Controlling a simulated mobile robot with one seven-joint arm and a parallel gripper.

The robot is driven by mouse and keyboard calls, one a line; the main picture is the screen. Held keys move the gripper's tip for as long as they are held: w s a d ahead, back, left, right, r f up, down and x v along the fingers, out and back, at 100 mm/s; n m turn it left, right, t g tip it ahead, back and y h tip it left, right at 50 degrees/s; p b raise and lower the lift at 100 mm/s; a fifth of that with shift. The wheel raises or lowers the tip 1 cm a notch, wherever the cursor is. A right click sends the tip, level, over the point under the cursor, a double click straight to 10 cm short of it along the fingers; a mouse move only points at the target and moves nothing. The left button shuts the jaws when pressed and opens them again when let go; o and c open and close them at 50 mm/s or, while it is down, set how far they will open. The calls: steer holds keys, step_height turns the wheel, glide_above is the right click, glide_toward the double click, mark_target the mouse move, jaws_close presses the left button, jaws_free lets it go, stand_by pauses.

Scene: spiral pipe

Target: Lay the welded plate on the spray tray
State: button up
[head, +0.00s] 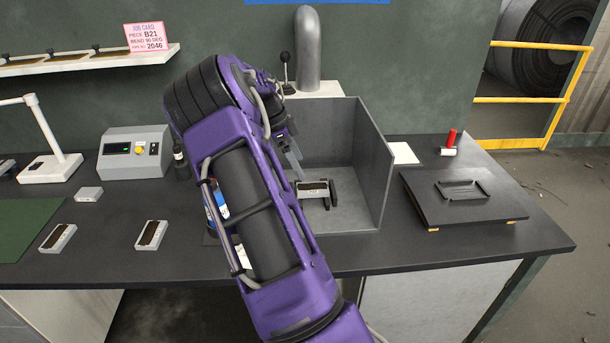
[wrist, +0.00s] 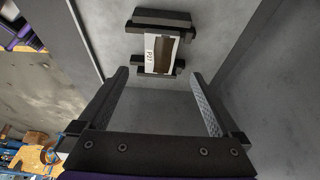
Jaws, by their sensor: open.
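A small pale plate with a dark brown strip (head: 313,187) lies inside the grey open-topped booth, on a dark two-bar stand (head: 333,190) that I take for the spray tray. In the wrist view the plate (wrist: 165,58) shows a printed label and rests between the dark bars (wrist: 160,18). My gripper (wrist: 159,76) is open and empty, with the plate just beyond its fingertips, in line with the gap. In the head view my arm hides most of the gripper; one finger (head: 294,160) shows just above and left of the plate. I cannot see the weld.
The booth's right wall (head: 372,165) stands close to the plate. Two similar plates (head: 58,238) (head: 150,235) lie on the bench at left. A dark board with a handle (head: 460,200) and a red-and-white object (head: 449,145) stand at right.

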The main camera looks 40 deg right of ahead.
steer(key=shift+v, duration=1.95)
